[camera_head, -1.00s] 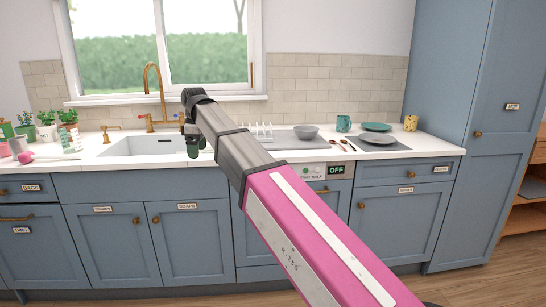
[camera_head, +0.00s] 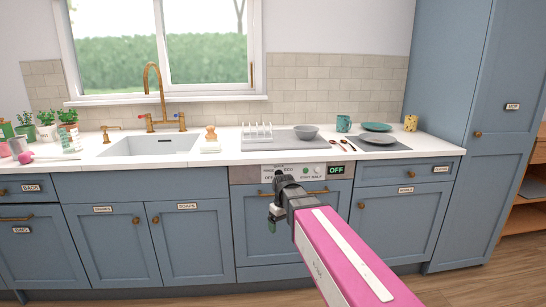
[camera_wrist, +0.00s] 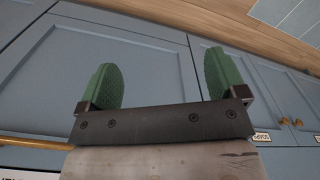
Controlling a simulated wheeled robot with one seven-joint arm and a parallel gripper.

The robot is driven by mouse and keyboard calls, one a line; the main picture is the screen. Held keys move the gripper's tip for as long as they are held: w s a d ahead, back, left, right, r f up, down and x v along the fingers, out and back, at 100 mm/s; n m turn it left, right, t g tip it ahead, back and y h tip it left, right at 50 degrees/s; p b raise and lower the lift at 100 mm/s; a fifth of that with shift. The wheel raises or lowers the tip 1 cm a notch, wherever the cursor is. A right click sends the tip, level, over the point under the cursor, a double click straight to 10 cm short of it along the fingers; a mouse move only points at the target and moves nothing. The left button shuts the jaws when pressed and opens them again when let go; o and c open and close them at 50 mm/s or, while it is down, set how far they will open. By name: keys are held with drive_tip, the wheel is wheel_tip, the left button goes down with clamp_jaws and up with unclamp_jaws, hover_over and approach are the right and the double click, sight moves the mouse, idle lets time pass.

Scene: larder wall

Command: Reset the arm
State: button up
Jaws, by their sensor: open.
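My gripper (camera_head: 273,216) is in front of the dishwasher panel, below the counter edge, at the end of my pink and grey arm. In the wrist view its two green fingers (camera_wrist: 162,78) stand wide apart with nothing between them. Blue cabinet fronts show behind the fingers, and they do not appear to touch them.
The white counter (camera_head: 235,157) holds a sink (camera_head: 150,146), a brass tap (camera_head: 160,95), a dish rack (camera_head: 257,133), a grey bowl (camera_head: 305,132), plates (camera_head: 378,139) and a teal mug (camera_head: 343,123). Potted plants (camera_head: 67,117) stand at left. A tall blue cupboard (camera_head: 500,140) bounds the right.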

drive_tip(key=s+d+f+m, duration=0.6)
drive_tip(key=s+d+f, duration=0.5)
drive_tip(key=d, duration=0.4)
drive_tip(key=shift+d+f+m, duration=0.2)
drive_tip(key=shift+f+m, duration=0.2)
drive_tip(key=shift+f, duration=0.4)
